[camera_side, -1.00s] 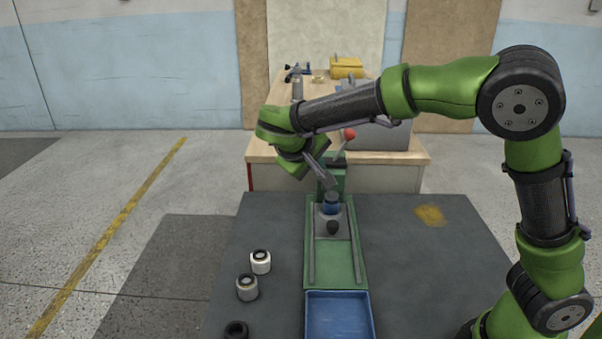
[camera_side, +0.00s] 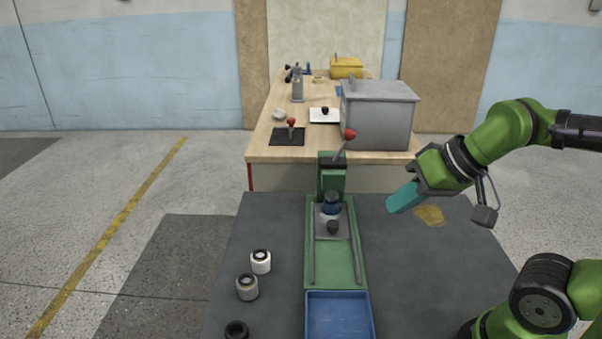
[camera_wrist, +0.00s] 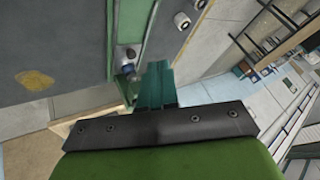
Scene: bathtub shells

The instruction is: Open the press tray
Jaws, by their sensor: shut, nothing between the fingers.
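The green press (camera_side: 326,182) stands at the far end of its green base, with a red-knobbed lever (camera_side: 349,134) on top tilted up to the right. The grey press tray (camera_side: 322,223) sits between two rails just in front of the press column. It has a dark knob (camera_side: 333,227) at its front, and a dark blue part (camera_side: 331,203) stands at its back under the press. My gripper (camera_side: 393,207), with teal fingers, is shut and empty, in the air to the right of the tray. In the wrist view its fingers (camera_wrist: 156,80) are together beside the press.
A blue bin (camera_side: 339,316) is at the near end of the green base. Several cylindrical parts (camera_side: 260,262) stand on the table to the left. A wooden bench (camera_side: 262,150) with a grey box (camera_side: 380,112) is behind.

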